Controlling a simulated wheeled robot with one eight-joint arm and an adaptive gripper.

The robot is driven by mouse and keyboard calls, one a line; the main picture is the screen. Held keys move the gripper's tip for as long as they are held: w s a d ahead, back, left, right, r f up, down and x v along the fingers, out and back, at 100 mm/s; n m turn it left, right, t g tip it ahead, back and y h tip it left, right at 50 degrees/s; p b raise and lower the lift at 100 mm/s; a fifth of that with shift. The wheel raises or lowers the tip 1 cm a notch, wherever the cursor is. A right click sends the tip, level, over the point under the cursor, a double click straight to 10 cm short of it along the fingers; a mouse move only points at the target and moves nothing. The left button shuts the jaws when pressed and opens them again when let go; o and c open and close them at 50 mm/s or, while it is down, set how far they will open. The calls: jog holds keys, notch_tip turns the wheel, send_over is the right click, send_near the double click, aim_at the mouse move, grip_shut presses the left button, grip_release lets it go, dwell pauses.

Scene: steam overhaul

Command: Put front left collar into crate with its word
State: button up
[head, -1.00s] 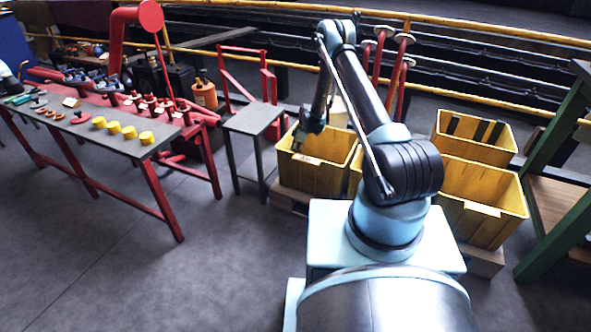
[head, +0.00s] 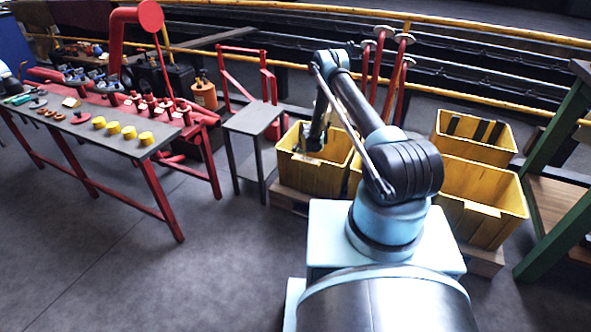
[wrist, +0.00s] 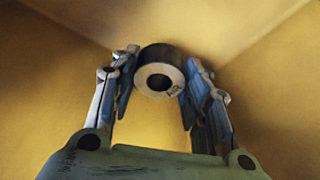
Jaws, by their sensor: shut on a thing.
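A grey metal collar (wrist: 150,57) with a dark centre hole shows in the wrist view. Its end face carries a small marking that I cannot read. My gripper (wrist: 158,88) is shut on it, with one finger at each side. Yellow walls surround the collar in that view. In the head view my gripper (head: 312,146) reaches down into the left yellow crate (head: 308,179), within its rim. The collar is hidden there. The crate's word cannot be read from here.
More yellow crates stand to the right, one at the front (head: 480,222) and one behind (head: 475,150). A small grey stand (head: 252,120) is just left of the left crate. A long bench (head: 135,149) with yellow rings and other parts stands farther left.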

jog(key=o, duration=1.4)
jog(key=shift+o, duration=0.2)
